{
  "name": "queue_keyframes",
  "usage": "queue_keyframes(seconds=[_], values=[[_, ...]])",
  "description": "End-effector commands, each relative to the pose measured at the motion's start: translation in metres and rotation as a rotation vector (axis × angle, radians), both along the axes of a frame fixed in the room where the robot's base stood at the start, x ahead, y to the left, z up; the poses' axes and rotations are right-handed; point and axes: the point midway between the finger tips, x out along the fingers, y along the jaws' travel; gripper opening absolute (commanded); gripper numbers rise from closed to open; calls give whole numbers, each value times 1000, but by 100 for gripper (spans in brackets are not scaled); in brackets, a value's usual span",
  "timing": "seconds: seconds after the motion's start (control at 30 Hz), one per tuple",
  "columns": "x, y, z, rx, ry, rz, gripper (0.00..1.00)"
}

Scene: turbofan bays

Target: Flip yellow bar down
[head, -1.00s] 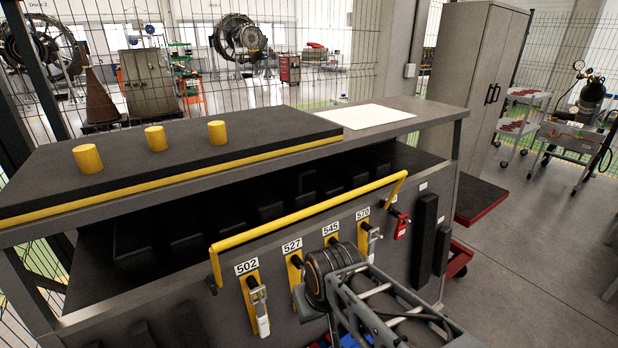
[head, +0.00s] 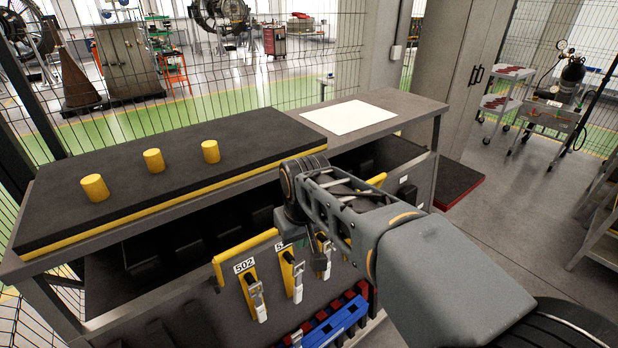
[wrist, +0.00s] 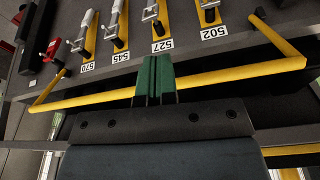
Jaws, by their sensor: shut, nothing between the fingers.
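The yellow bar (head: 247,247) runs along the upper front of the grey cabinet, above the numbered clamps. My arm hides its middle in the head view. In the wrist view the bar (wrist: 230,76) crosses almost the full width, with bent ends reaching to the panel. My gripper (wrist: 155,62) has green fingers, closed together and empty. The fingers lie across the bar near its middle, in front of it in this view. I cannot tell whether they touch it. In the head view the gripper is mostly hidden behind my own arm.
Clamps on yellow plates labelled 502 (wrist: 208,12), 527 (wrist: 158,28), 545 and 570 sit on the panel beside the bar. A red lock (wrist: 52,50) hangs near 570. The worktop carries three yellow cylinders (head: 153,160) and a white sheet (head: 349,117). A blue item (head: 335,322) lies below.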

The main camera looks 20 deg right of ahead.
Motion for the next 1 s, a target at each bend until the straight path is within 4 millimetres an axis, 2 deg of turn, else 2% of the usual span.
queue_keyframes(seconds=[0.03,0.3,0.5,0.7,1.0], values=[[13,-4,13,-4,18,6,0],[77,-27,70,-19,112,66,0],[118,-48,106,-20,187,112,0],[136,-61,123,-18,230,141,0],[142,-66,129,-15,246,153,0]])
